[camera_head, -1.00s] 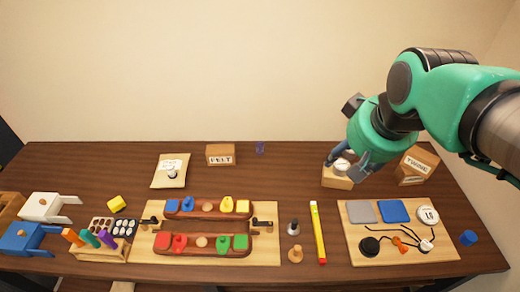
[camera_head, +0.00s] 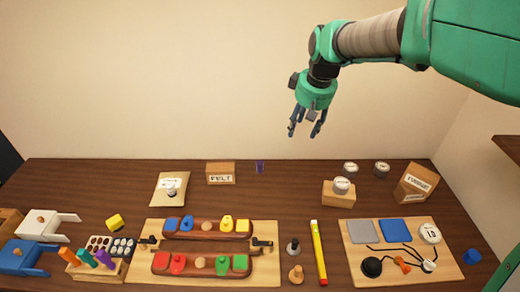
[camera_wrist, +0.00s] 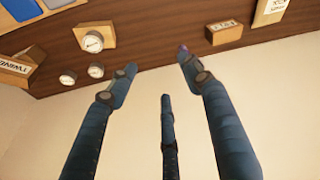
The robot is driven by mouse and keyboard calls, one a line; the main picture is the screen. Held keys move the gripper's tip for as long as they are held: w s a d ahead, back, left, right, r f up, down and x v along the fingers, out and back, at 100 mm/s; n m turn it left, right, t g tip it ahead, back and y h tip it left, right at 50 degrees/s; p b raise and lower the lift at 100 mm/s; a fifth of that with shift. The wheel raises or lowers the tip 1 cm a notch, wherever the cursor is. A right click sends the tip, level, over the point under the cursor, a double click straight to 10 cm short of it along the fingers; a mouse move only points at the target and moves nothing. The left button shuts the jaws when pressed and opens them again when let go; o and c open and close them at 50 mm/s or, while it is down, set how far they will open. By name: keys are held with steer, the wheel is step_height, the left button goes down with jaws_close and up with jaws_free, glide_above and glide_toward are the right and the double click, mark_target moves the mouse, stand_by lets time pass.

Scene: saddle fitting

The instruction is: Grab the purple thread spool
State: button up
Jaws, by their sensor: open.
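A small purple spool (camera_head: 260,167) stands near the back edge of the table, just right of the felt box. In the wrist view a purple bit of the spool (camera_wrist: 183,48) shows just beyond the tip of the right finger, partly hidden by it. My gripper (camera_head: 305,132) is up in front of the wall, above the table's back edge, to the right of the spool and higher. Its fingers point down and are spread with nothing between them; they also show in the wrist view (camera_wrist: 160,80).
The felt box (camera_head: 221,173) is left of the spool. The table between spool and block is clear. Boards with parts fill the front.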

steer(key=w+a+f+n+g, duration=0.1)
steer(key=w+a+f+n, duration=0.35)
steer(key=w+f, duration=0.8)
steer(key=g, duration=0.1)
glide_above(260, 163)
steer(key=d, duration=0.2)
step_height(260, 163, down, 13)
steer(key=shift+s+a+n, duration=0.1)
steer(key=shift+s+n, duration=0.15)
steer(key=shift+s, duration=0.05)
steer(key=shift+w+a+f+b, duration=0.1)
steer(key=shift+a+f, duration=0.05)
steer(key=shift+f, duration=1.25)
steer(key=shift+w+a+f+b, duration=0.1)
steer(key=shift+a+f+b, duration=0.1)
steer(key=shift+f, duration=1.25)
steer(key=shift+w+a+f+b, duration=0.1)
steer(key=shift+a+f, duration=0.05)
steer(key=shift+f, duration=1.25)
steer(key=shift+a+f+b, duration=0.2)
steer(key=shift+f+b, duration=0.05)
steer(key=shift+f, duration=1.05)
steer(key=shift+a+f+b, duration=0.2)
steer(key=shift+f, duration=1.05)
